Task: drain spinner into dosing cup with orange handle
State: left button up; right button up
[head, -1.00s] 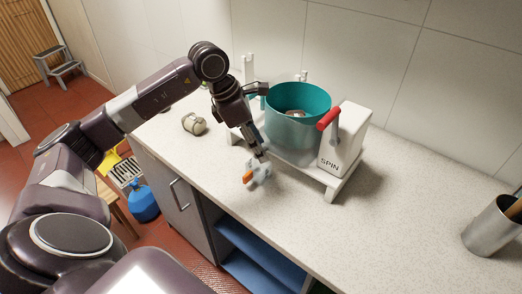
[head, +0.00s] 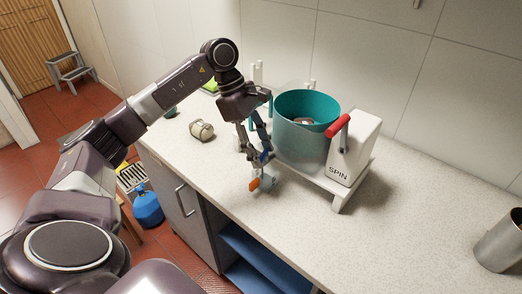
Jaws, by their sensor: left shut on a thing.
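The spinner is a teal drum (head: 307,106) on a white stand, with a white block marked SPIN (head: 355,148) and a red handle (head: 338,126) on its right. The small greyish dosing cup (head: 269,178) with its orange handle (head: 254,184) is at the stand's front left. My left gripper (head: 262,160) points down and is shut on the cup, with the fingers partly hiding it. I cannot tell whether the cup touches the counter. Something small lies inside the drum. My right gripper is not in view.
A beige jar-like object (head: 201,130) lies on the counter left of my gripper. A metal container (head: 501,243) stands at the far right. The counter (head: 400,235) between it and the spinner is clear. A tiled wall rises behind, and the counter's front edge is near the cup.

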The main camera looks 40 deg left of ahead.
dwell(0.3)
pick_arm(q)
jog(key=o, duration=1.2)
jog(key=shift+c, duration=0.2)
